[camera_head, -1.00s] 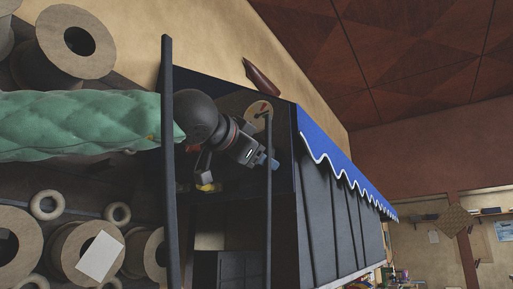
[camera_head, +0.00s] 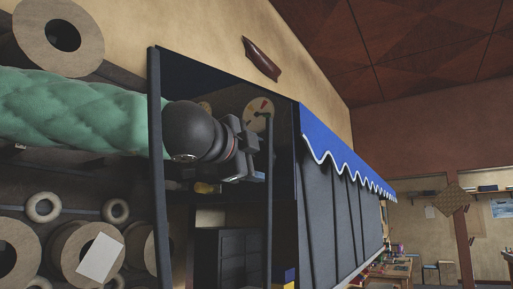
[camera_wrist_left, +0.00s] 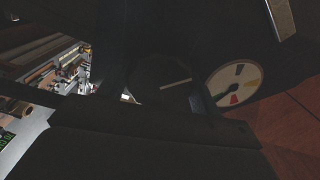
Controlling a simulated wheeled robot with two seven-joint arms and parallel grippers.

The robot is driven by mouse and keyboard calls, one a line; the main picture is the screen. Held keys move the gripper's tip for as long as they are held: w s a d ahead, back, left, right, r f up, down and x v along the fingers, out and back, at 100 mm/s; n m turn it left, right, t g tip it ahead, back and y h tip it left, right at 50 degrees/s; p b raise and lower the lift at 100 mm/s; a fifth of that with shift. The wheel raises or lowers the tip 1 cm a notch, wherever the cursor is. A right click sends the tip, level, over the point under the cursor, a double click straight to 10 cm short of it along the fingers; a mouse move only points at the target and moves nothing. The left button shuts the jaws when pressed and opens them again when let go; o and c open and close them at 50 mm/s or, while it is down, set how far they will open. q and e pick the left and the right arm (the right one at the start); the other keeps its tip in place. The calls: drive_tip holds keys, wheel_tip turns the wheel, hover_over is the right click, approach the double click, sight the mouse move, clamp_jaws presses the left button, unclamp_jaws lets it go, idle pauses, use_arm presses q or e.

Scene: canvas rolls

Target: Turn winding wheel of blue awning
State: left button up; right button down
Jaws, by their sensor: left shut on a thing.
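The blue awning (camera_head: 345,158) with a white wavy edge runs along the dark stall at the middle right of the head view. A pale round dial (camera_head: 259,112) with a red mark is on the dark end panel beside it. The dial also shows in the left wrist view (camera_wrist_left: 234,84). My left gripper (camera_head: 254,143) is just below the dial, its fingers partly hidden. In the left wrist view it is shut on a dark round part, seemingly the winding wheel (camera_wrist_left: 162,76), too dark to see clearly. My right gripper is out of view.
A dark upright post (camera_head: 161,180) stands close beside my left arm, and a thinner post (camera_head: 268,205) stands below the gripper. Wooden spools (camera_head: 78,252) and pale rings are at the left. Dark drawers (camera_head: 232,255) are below.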

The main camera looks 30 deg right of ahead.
sight(255, 158)
use_arm(q)
drive_tip(key=shift+m+p, duration=0.6)
drive_tip(key=shift+m, duration=1)
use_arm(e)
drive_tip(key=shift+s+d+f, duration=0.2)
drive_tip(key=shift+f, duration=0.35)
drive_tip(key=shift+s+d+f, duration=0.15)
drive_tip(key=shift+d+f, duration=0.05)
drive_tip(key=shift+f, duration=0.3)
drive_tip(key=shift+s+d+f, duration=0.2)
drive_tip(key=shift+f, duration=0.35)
use_arm(q)
drive_tip(key=shift+f, duration=0.1)
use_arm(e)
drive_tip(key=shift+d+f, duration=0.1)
use_arm(q)
drive_tip(key=o, duration=1)
